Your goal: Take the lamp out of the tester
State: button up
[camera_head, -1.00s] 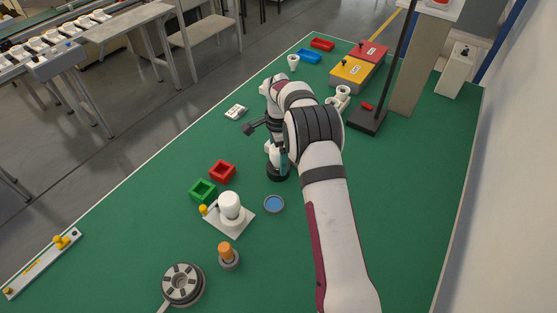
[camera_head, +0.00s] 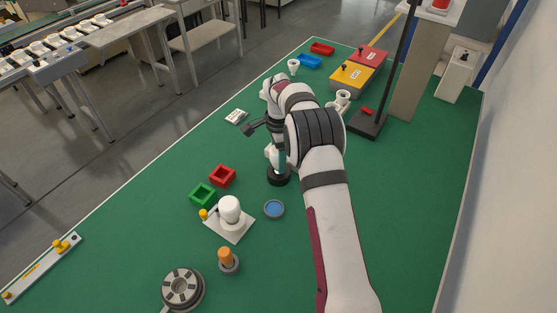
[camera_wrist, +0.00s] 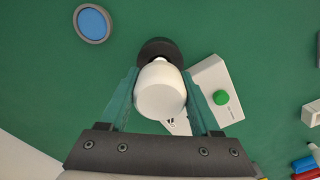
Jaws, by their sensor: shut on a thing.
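A white lamp (camera_wrist: 160,92) with a rounded bulb is between the two teal fingers of my gripper (camera_wrist: 163,105) in the wrist view. My gripper is shut on it. Its narrow neck points at a black round socket (camera_wrist: 158,46); I cannot tell whether the neck is still seated in it. A white box with a green button (camera_wrist: 221,97) lies beside the socket, and looks like part of the tester. In the head view my gripper (camera_head: 281,162) is over the black round base (camera_head: 279,179), and my arm hides most of the lamp there.
A blue round dish (camera_head: 274,209) lies close to the black base. Green (camera_head: 203,195) and red (camera_head: 222,176) square holders and a white plate with a white dome (camera_head: 229,208) stand to the left. A black post (camera_head: 393,75) rises at the back right. Green mat is free on the right.

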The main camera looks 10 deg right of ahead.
notch_tip(320, 180, up, 3)
jog(key=shift+r, duration=0.1)
jog(key=s+d+r, duration=0.6)
jog(key=d+r, duration=0.4)
jog(key=r, duration=0.1)
